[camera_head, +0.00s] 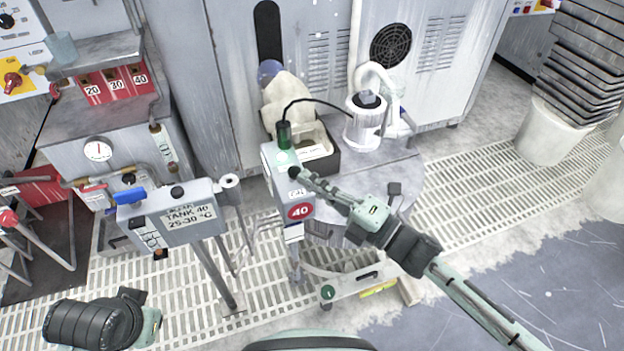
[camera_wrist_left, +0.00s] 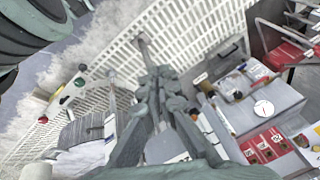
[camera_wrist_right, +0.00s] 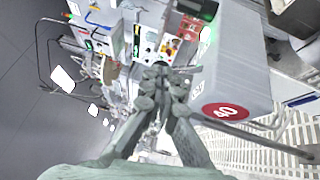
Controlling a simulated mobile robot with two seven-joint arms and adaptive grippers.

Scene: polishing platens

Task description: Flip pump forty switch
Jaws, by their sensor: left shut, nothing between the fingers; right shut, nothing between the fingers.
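The pump forty switch box (camera_head: 279,160) is a pale grey box on a post, with a round red "40" label (camera_head: 300,211) on its near face. A black knob (camera_head: 295,172) is on the box above the label. My right gripper (camera_head: 307,180) is shut and empty, its tips right at the knob; I cannot tell whether they touch. In the right wrist view, the shut fingertips (camera_wrist_right: 160,72) are beside the box (camera_wrist_right: 243,60), with the red label (camera_wrist_right: 225,111) at lower right. My left gripper (camera_wrist_left: 160,75) is shut and empty, away from the box, over the floor grating.
A black cable (camera_head: 320,102) arches from the green fitting on top. Grating (camera_head: 470,190) lies open at right.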

